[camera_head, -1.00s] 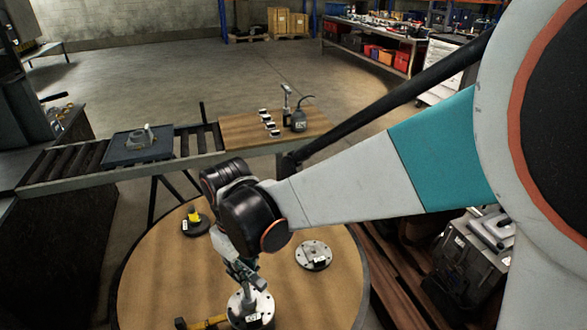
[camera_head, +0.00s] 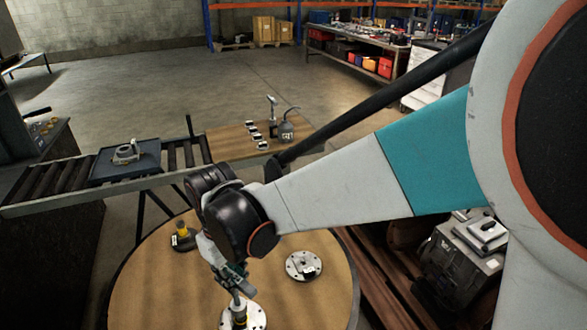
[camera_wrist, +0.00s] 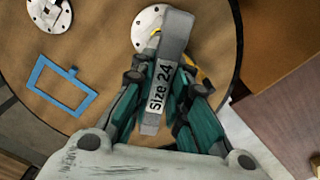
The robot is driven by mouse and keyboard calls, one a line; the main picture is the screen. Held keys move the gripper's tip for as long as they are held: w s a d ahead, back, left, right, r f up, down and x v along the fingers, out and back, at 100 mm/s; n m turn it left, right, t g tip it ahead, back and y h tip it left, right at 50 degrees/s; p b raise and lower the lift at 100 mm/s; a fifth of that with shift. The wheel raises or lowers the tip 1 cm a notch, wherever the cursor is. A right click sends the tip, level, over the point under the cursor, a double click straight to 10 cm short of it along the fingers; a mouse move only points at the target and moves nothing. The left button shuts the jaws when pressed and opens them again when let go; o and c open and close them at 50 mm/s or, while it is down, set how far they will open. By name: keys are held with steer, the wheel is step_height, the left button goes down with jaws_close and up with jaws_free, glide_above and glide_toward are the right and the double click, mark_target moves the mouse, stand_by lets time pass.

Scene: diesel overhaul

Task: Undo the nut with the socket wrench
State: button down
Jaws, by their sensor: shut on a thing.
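In the wrist view my gripper (camera_wrist: 168,85) is shut on the grey socket wrench (camera_wrist: 174,42), which carries the label "Size 24". A pale round flange with bolt holes (camera_wrist: 146,26) lies behind the wrench's far end, with bits of yellow beside it. In the head view my gripper (camera_head: 233,278) points down above this flange (camera_head: 256,318), near the front of the round table. A yellow piece shows at the flange's middle. The nut cannot be made out, and whether the wrench sits on it is hidden.
The round wooden table (camera_head: 145,290) also bears a second flange (camera_head: 304,265) with a label and a black stand with a yellow post (camera_head: 184,238). A blue rectangular outline (camera_wrist: 60,87) is on the tabletop. A roller conveyor (camera_head: 60,178) stands behind.

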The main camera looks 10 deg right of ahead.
steer(key=shift+s, duration=0.1)
step_height(320, 180, up, 6)
steer(key=p, duration=0.4)
steer(key=shift+r, duration=0.15)
steer(key=s+d, duration=0.1)
steer(key=s, duration=0.1)
steer(key=s+d+p, duration=0.1)
steer(key=s, duration=0.1)
steer(key=s+d, duration=0.1)
steer(key=s, duration=0.1)
steer(key=shift+d, duration=0.35)
